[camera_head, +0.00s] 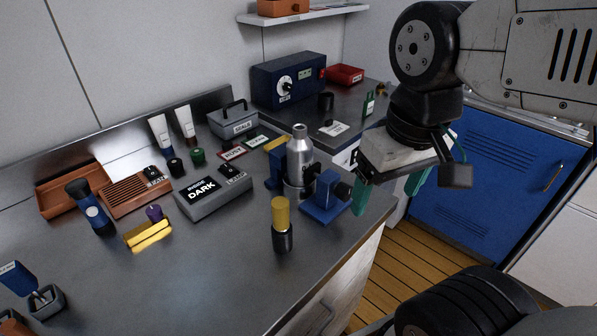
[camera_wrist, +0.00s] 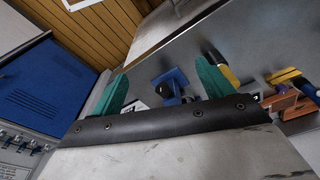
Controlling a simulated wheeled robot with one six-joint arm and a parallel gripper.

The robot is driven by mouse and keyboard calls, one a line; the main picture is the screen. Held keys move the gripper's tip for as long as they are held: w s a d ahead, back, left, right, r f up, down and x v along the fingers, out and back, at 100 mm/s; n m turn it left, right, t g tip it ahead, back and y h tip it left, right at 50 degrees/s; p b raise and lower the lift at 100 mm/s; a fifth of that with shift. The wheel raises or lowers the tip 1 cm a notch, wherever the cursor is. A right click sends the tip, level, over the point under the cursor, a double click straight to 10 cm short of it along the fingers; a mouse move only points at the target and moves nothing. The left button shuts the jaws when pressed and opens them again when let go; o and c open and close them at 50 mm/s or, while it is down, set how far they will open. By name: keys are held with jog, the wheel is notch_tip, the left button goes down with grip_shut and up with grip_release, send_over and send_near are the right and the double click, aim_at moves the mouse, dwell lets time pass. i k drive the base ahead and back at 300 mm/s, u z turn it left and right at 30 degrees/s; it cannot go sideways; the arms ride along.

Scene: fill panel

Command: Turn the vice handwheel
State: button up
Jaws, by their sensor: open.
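The blue vice (camera_head: 325,208) stands near the right end of the metal bench, with a silver bottle (camera_head: 299,163) upright between its jaws. Its dark handwheel (camera_head: 343,191) faces right, towards my gripper. My gripper (camera_head: 388,192) is open and empty, its two green fingers apart, just right of the handwheel and beyond the bench edge. In the wrist view the vice (camera_wrist: 178,76) and its dark handwheel (camera_wrist: 165,90) appear between the green fingers (camera_wrist: 160,70). I cannot tell whether a finger touches the wheel; it looks apart.
A yellow-capped black bottle (camera_head: 282,225) stands in front of the vice. A grey box labelled DARK (camera_head: 212,200) lies to its left. A blue instrument (camera_head: 288,80) is at the back. A blue cabinet (camera_head: 480,185) stands at right; wooden floor is clear between.

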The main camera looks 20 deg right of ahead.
aim_at(342, 192)
jog(key=u, duration=0.05)
jog(key=k, duration=0.5)
jog(key=u, duration=0.7)
jog(key=i, duration=0.25)
jog(key=u, duration=0.15)
jog(key=k, duration=1.05)
jog(key=z, duration=0.75)
